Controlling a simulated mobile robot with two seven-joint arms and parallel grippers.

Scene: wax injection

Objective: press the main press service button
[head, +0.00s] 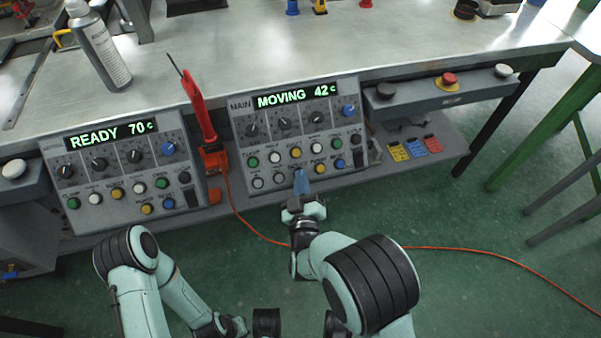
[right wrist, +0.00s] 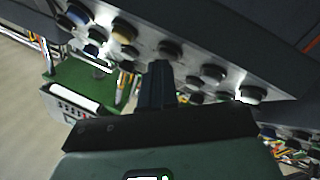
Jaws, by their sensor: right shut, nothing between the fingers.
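The main press panel (head: 240,120) is the right one of two sloped control panels and its display reads "MOVING 42c". It carries knobs and rows of green, white, yellow and blue buttons. The small labels are too blurred to tell which is the service button. My right gripper (head: 301,180) is shut and empty, with its tips at the lower button row, covering part of it. In the right wrist view the shut fingers (right wrist: 158,85) point at the panel's buttons, close to a dark-looking round button (right wrist: 170,50). I cannot tell whether they touch.
A second panel (head: 55,150) reading "READY 70c" stands to the left. A red probe-like tool (head: 199,108) sits in an orange holder between the panels. An orange cable (head: 465,252) runs over the floor. A metal table (head: 250,50) is behind; a side box (head: 425,98) has a red button.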

